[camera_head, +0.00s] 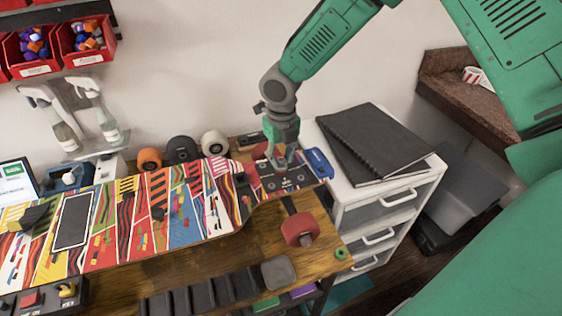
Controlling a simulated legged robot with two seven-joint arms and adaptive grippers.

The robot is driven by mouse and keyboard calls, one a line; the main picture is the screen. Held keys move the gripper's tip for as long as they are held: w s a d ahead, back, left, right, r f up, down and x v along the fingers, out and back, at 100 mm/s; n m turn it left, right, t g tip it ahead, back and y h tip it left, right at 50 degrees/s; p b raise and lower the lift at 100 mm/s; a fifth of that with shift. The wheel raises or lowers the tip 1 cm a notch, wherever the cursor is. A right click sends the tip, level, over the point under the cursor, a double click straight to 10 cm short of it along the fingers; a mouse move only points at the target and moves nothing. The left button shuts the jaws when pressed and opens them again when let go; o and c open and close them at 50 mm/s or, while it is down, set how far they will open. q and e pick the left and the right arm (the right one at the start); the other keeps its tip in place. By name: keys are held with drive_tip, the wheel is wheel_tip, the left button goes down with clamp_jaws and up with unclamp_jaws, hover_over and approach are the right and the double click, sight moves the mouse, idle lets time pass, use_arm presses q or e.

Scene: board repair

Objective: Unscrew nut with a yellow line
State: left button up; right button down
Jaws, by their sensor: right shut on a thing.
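My right gripper (283,163) reaches down from the green arm to the dark plate (285,180) at the right end of the colourful board (130,222). Its fingers are shut on a small part there, which seems to be the nut. The fingers hide most of that part, and I cannot make out a yellow line. My left gripper is not in view.
An orange wheel (149,160), a black wheel (182,150) and a white wheel (214,143) stand behind the board. A white drawer unit (388,209) with black notebooks (372,142) is at right. Red bins (88,38) hang at upper left.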

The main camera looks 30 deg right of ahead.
drive_tip(key=n, duration=0.5)
drive_tip(key=shift+n, duration=0.3)
drive_tip(key=c, duration=1.3)
unclamp_jaws()
drive_tip(key=shift+c, duration=1)
drive_tip(key=m, duration=0.4)
drive_tip(key=shift+m, duration=0.9)
drive_tip(key=m, duration=0.5)
drive_tip(key=shift+m, duration=0.4)
